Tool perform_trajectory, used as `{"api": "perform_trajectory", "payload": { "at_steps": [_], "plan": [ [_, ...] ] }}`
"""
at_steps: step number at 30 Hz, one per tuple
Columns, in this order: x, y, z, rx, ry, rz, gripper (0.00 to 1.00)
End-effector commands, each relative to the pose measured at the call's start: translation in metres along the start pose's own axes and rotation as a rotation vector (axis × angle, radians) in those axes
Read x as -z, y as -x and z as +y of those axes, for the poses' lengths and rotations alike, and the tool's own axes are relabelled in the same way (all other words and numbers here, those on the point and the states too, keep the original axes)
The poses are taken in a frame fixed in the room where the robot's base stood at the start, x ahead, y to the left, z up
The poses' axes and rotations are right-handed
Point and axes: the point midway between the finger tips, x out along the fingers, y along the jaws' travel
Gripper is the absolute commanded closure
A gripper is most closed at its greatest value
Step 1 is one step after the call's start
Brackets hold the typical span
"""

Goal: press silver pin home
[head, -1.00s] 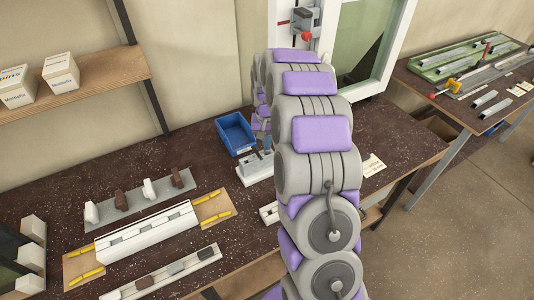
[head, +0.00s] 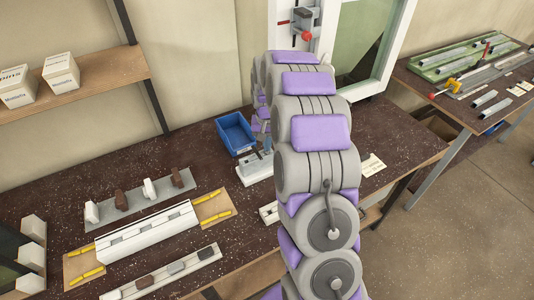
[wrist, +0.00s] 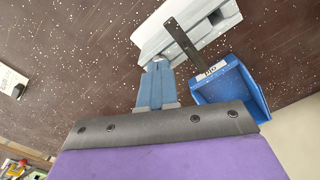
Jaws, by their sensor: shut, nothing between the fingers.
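A pale grey clamp block (head: 250,170) stands on the dark speckled bench, just in front of the blue bin. In the wrist view the block (wrist: 151,38) lies at the top, with a dark lever (wrist: 182,43) reaching from it toward the bin. My gripper (wrist: 158,64) is shut, its blue-grey fingers together and empty. The tips are at the near edge of the block; I cannot tell whether they touch it. In the head view my gripper (head: 267,145) is partly hidden behind my arm. I cannot make out the silver pin clearly; the fingertips may cover it.
The blue bin (head: 235,134) is close beside the fingers; it also shows in the wrist view (wrist: 232,88). A long white profile (head: 147,232) and a strip with several small blocks (head: 140,197) lie to the left. A second table (head: 470,75) stands at right.

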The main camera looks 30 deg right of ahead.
Motion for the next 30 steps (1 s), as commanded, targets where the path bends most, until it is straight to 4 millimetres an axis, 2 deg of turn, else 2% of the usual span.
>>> {"api": "perform_trajectory", "payload": {
  "at_steps": [5,30],
  "plan": [
    [0.000,0.005,0.000,0.000,0.000,0.001,1.00],
    [0.000,0.065,0.000,0.001,0.000,0.002,1.00]
  ]
}}
